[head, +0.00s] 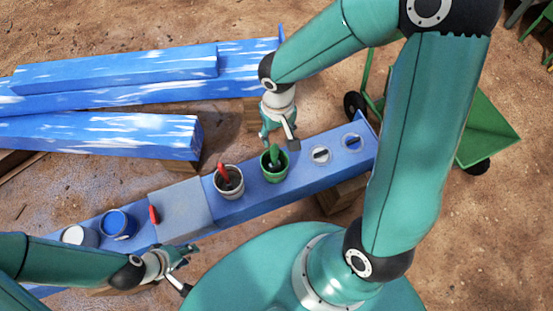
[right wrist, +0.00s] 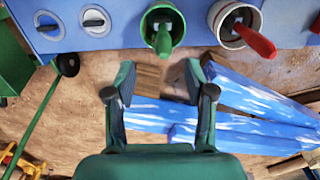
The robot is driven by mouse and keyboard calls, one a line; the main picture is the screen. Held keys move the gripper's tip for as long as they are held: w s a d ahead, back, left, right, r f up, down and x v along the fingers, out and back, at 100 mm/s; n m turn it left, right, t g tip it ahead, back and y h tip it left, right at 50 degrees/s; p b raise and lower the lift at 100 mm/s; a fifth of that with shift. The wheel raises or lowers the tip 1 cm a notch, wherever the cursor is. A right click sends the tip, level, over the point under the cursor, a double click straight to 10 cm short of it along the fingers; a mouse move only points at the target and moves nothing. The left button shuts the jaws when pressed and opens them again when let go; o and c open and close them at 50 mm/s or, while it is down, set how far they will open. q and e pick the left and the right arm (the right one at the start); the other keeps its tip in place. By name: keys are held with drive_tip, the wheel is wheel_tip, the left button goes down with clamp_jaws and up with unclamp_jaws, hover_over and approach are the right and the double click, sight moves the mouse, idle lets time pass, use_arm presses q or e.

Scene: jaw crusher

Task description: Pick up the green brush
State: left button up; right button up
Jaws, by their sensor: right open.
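The green brush (head: 274,153) stands in a green pot (head: 283,170) on the blue beam, its handle sticking up. In the right wrist view the brush (right wrist: 164,42) leans over the pot's rim at the top of the picture. My right gripper (head: 279,138) is open and empty, just beyond the pot in the head view. In its own view, the two fingers (right wrist: 160,78) are spread apart below the brush, not touching it. My left gripper (head: 182,268) looks open and empty at the near side of the beam, away from the brush.
A red-handled brush (head: 222,173) stands in a whitish pot (head: 230,188) beside the green pot. A red object (head: 154,214) lies by a grey plate (head: 181,210). Blue (head: 118,224) and white (head: 79,236) cans stand at the left. A green cart (head: 488,135) is at the right.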

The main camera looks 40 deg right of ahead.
sight(277, 147)
wheel_tip(277, 147, down, 6)
drive_tip(key=shift+r+b, duration=0.1)
drive_tip(key=shift+b, duration=0.45)
drive_tip(key=f, duration=0.3)
drive_tip(key=w+f, duration=0.1)
drive_tip(key=f, duration=0.1)
drive_tip(key=shift+a+f+b, duration=0.15)
drive_tip(key=shift+b, duration=0.25)
clamp_jaws()
